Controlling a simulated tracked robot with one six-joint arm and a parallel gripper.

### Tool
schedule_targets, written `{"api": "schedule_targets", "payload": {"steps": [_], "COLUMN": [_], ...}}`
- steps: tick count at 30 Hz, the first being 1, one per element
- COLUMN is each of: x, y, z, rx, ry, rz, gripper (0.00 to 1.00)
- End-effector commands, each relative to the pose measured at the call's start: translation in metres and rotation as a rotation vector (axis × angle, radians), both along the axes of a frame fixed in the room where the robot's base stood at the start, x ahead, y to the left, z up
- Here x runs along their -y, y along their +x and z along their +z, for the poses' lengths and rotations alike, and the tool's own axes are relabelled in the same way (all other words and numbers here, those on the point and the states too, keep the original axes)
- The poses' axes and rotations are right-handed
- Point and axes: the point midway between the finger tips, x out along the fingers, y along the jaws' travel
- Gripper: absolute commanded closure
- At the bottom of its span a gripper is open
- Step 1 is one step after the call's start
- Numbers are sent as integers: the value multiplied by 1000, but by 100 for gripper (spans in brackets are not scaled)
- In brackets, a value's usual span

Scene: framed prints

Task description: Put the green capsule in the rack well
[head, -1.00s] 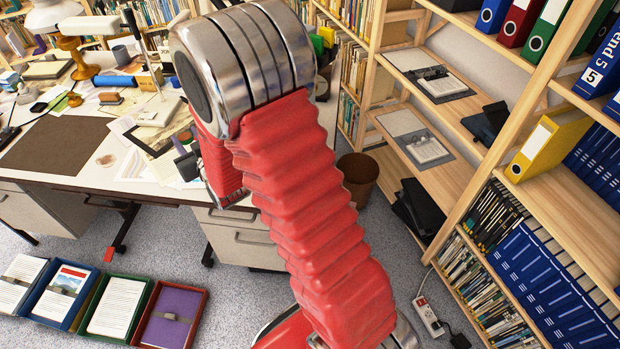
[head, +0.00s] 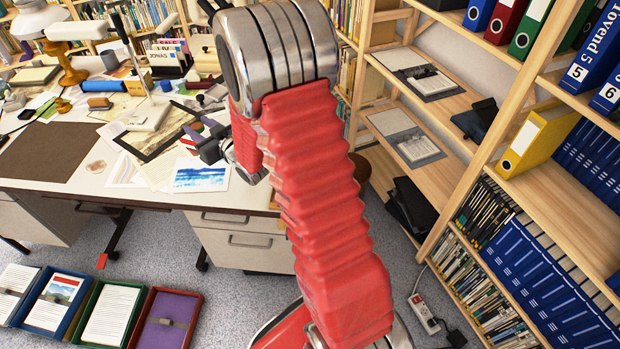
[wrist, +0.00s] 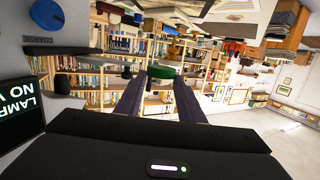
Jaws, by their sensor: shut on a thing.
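My gripper (head: 207,143) is above the desk in the head view, partly hidden behind my red arm. In the wrist view its two dark fingers (wrist: 158,78) reach up the picture and are shut on the green capsule (wrist: 166,70) at their tips. The capsule is small and rounded, and the fingers partly cover it. I cannot make it out in the head view. I cannot pick out the rack well in either view.
The desk (head: 120,192) holds papers, a sea print (head: 200,178), a brown mat (head: 50,152) and a lamp (head: 70,65). Wooden shelves (head: 545,187) stand at the right. Several coloured trays lie on the floor, including a red one (head: 190,322). A blue knob (wrist: 65,17) shows close in the wrist view.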

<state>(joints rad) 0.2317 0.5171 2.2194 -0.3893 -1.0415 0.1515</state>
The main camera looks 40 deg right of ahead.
Motion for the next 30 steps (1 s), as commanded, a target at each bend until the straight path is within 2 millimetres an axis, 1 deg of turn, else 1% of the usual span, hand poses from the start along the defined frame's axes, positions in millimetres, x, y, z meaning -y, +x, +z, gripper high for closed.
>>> {"api": "schedule_targets", "payload": {"steps": [1, 8, 14, 17, 23, 26, 30], "x": [15, 64, 105, 126, 164, 181, 204], "y": [-1, -12, -32, -46, -82, -104, -138], "z": [-1, -9, -19, -25, -40, -49, -61], "rx": [0, -1, -1, 0, -2, -2, -1], "ry": [0, 1, 2, 3, 4, 3, 3], "rz": [7, 81, 149, 184, 254, 291, 340], "gripper": [87, 87, 87, 87, 87, 87, 87]}}
